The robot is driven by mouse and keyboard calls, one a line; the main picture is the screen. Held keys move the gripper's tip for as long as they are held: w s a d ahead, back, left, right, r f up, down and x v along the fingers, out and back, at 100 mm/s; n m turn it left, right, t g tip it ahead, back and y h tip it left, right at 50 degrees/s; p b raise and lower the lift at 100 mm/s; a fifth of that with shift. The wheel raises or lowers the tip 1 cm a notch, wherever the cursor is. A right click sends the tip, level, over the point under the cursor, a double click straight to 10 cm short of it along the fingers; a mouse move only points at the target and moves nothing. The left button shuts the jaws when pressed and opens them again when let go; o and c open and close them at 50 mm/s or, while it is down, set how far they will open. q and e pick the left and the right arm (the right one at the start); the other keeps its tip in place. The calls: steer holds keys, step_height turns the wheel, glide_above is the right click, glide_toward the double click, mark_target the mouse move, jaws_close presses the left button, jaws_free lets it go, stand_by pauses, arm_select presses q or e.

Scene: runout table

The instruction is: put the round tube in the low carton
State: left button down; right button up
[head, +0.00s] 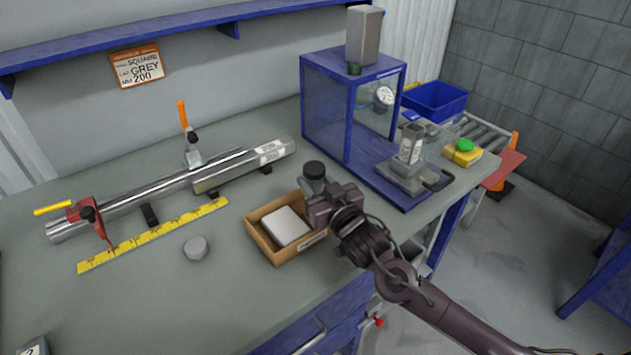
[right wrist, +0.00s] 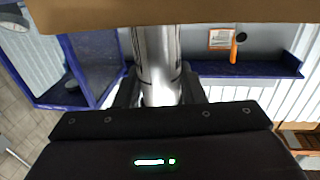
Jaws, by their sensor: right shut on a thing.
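The low carton (head: 262,242) is an open brown box near the front of the bench, with a pale grey block (head: 286,226) inside it. My right gripper (head: 322,202) is at the carton's right end and is shut on the round tube. The tube's dark round top (head: 314,169) stands up above the jaws in the head view. In the right wrist view the tube (right wrist: 158,62) is shiny metal between the two dark fingers (right wrist: 160,92). A brown edge, apparently the carton (right wrist: 160,12), crosses the top of that view. The tube's lower end is hidden in the head view. My left gripper is not in view.
A long shiny bar (head: 150,195) lies clamped at the back left beside a yellow ruler (head: 150,237). A small grey disc (head: 196,248) lies left of the carton. A blue booth (head: 325,108) and a scale with a square tube (head: 411,143) stand behind right.

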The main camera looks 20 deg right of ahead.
steer(key=o, duration=1)
steer(key=shift+o, duration=0.2)
steer(key=shift+r, duration=0.15)
steer(key=shift+s, duration=0.3)
steer(key=s+d+b, duration=0.1)
steer(key=s+d, duration=0.1)
steer(key=s, duration=0.9)
steer(key=shift+d+b, duration=0.15)
steer(key=shift+b, duration=0.15)
steer(key=shift+s, duration=0.15)
